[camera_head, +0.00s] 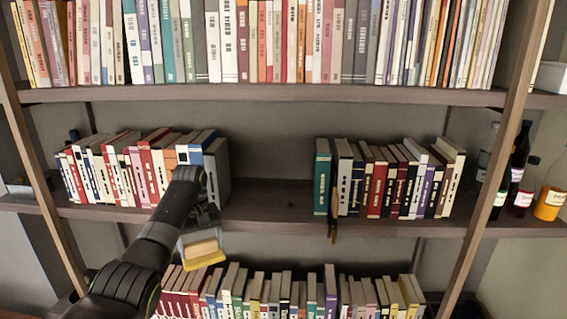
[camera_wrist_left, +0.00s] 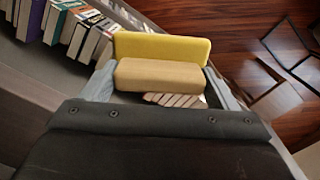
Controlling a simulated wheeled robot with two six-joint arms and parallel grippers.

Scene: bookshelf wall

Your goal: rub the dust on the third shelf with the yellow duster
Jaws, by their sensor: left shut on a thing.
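My left gripper (camera_head: 203,222) is in front of the middle shelf, at the right end of its left row of books. It is shut on the yellow duster (camera_head: 204,257), which hangs below the shelf's front edge, apart from the board. In the left wrist view, the duster's tan block (camera_wrist_left: 158,75) sits between the fingers, with its yellow pad (camera_wrist_left: 160,47) beyond. The middle shelf (camera_head: 265,205) has a bare stretch between two book rows. I cannot make out dust there for certain. My right gripper is not in view.
Book rows stand left (camera_head: 120,175) and right (camera_head: 390,180) of the gap. A small brown thing (camera_head: 334,225) hangs at the shelf edge. Bottles (camera_head: 520,150) and an orange jar (camera_head: 549,204) stand far right. Lower books (camera_head: 290,295) are below the duster.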

